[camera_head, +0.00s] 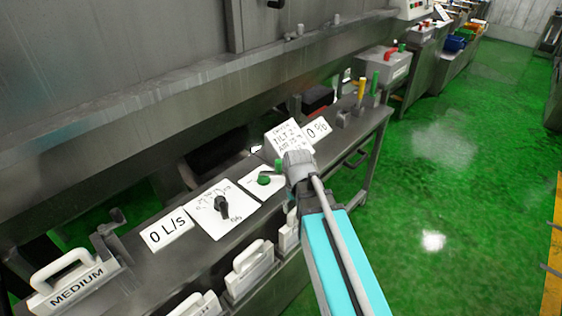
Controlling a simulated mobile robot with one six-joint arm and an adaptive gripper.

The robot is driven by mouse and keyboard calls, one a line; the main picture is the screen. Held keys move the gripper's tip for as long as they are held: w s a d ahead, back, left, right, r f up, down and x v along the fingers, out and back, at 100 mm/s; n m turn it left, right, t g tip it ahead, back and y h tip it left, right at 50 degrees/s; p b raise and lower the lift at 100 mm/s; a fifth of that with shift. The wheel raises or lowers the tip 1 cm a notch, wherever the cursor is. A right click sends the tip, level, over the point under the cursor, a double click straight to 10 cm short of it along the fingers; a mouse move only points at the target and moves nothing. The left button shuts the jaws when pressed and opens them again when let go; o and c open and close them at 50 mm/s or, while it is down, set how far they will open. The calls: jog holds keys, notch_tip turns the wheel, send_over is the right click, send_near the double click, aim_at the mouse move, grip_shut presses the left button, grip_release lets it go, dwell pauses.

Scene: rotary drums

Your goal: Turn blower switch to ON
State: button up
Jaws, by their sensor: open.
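A green knob (264,180) sits on a white plate (250,186) on the grey control bench. A black rotary knob (223,207) stands on a larger white dial plate (207,215) to its left. The lettering is too small to tell which control is the blower switch or how it is set. The grey end of my arm with my gripper (297,166) is over the bench, just right of the green knob in the picture. It looks empty and touches no knob that I can make out. The fingers are hard to distinguish, and my arm hides part of the bench.
A "0 L/S" sign (166,230) and a "0 %" sign (317,130) stand on the bench (160,262). White-handled blocks, one marked MEDIUM (76,287), line its front. Yellow and green levers (361,92) rise at its far end. Green floor (450,190) at right is clear.

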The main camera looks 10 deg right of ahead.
notch_tip(320, 180, up, 11)
jog(key=n+p, duration=0.1)
jog(key=p, duration=0.9)
send_over(278, 160)
jog(key=shift+d+f, duration=0.1)
jog(key=shift+f, duration=0.05)
notch_tip(278, 160, down, 14)
jog(key=b, duration=1.4)
jog(key=shift+r, duration=0.25)
